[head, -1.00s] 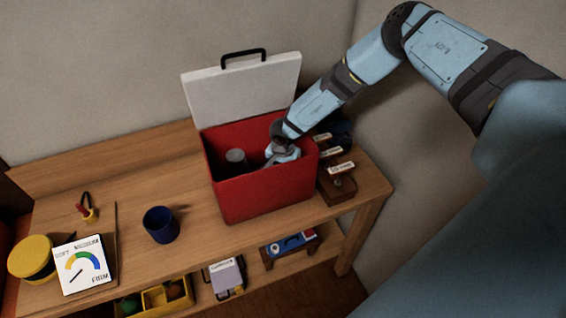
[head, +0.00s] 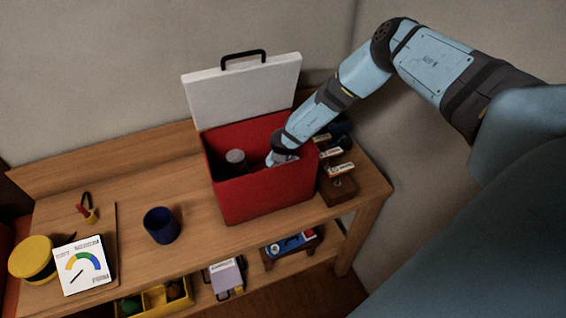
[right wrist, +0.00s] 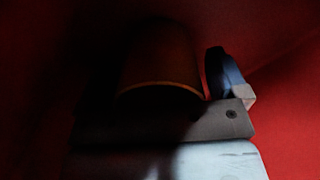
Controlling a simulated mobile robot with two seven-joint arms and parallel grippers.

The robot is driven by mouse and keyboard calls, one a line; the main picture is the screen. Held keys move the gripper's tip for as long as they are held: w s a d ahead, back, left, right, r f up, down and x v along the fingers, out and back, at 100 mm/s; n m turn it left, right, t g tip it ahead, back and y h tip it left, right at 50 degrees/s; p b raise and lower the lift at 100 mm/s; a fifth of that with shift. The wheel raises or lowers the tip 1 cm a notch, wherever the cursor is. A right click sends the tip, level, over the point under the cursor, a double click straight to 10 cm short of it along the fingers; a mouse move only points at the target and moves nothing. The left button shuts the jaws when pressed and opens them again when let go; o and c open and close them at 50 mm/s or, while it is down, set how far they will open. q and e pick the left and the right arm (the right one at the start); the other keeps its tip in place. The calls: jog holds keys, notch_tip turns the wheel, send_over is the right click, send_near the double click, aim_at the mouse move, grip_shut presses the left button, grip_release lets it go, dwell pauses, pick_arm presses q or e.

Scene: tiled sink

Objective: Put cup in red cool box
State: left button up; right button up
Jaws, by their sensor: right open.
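The red cool box (head: 265,195) stands open on the wooden bench, its white lid (head: 245,90) raised at the back. My right gripper (head: 280,161) is inside the box at its right side, partly hidden by the wall. In the right wrist view the gripper (right wrist: 165,78) is open, one dark finger showing at the right and the other lost in shadow. A dark brownish cylinder with a lit rim (right wrist: 160,87), possibly a cup, is close in front of the gripper. A dark blue cup (head: 161,226) stands upright on the bench left of the box. My left gripper is not in view.
A grey-topped cylinder (head: 236,157) is inside the box at the left. A wooden rack with labels (head: 338,183) stands right of the box. A yellow-lidded tub (head: 31,256) and a dial card (head: 82,266) are at the left. The bench between the blue cup and box is clear.

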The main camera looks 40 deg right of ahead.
jog(key=shift+r, duration=0.55)
notch_tip(320, 180, up, 11)
jog(key=b, duration=0.1)
jog(key=shift+r, duration=0.1)
